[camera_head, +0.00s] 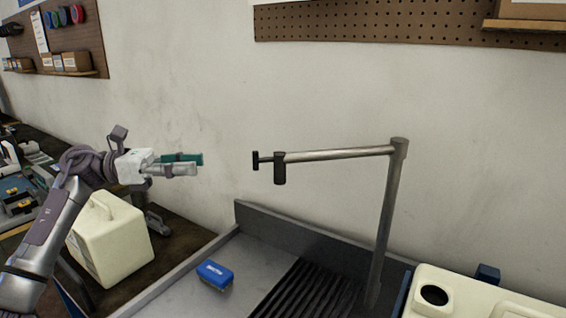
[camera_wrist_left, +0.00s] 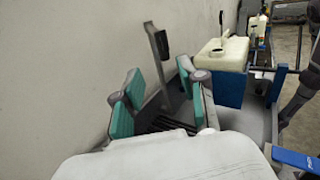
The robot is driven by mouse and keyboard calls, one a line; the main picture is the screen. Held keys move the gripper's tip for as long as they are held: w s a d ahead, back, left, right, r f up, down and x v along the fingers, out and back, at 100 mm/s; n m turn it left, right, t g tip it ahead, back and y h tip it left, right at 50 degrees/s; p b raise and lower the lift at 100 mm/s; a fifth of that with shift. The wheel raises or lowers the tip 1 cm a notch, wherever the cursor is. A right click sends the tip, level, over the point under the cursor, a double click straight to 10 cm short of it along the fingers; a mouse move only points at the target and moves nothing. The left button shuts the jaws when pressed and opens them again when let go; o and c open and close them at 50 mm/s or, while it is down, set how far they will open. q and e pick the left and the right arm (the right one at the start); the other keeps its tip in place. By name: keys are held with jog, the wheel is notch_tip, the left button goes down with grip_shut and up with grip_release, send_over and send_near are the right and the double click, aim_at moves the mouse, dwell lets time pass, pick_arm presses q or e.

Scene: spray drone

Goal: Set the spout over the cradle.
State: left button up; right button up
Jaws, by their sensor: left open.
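The spout (camera_head: 335,154) is a grey metal swing arm on an upright post (camera_head: 386,225). It reaches left over the sink, with a black nozzle (camera_head: 280,168) and a black handle (camera_head: 255,160) at its free end. In the left wrist view the spout (camera_wrist_left: 162,45) stands beyond the fingers, seen nearly end-on. My left gripper (camera_head: 198,164) is open and empty, left of the handle with a clear gap, at about its height. Its teal pads show in the left wrist view (camera_wrist_left: 158,85). I cannot tell which part is the cradle. My right gripper is not in view.
A grey sink (camera_head: 258,257) with a dark ribbed grate lies below the spout; a blue brush (camera_head: 215,274) lies in it. A cream tank with a round opening (camera_head: 470,293) stands at right. A cream canister (camera_head: 112,240) stands below my left arm. The wall is close behind.

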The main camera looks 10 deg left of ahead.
pick_arm(q)
jog(key=m+p, duration=0.1)
jog(key=p, duration=0.1)
send_near(256, 158)
jog(key=w, duration=0.1)
jog(key=p+x, duration=0.1)
jog(key=x, duration=0.2)
jog(key=p+x, duration=0.1)
jog(key=x, duration=0.2)
jog(key=p+x, duration=0.1)
jog(key=x, duration=0.2)
jog(key=shift+d+f, duration=0.35)
jog(key=shift+f, duration=0.05)
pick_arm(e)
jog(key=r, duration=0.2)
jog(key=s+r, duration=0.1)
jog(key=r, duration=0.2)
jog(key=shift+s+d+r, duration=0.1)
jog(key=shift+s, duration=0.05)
pick_arm(q)
grip_shut()
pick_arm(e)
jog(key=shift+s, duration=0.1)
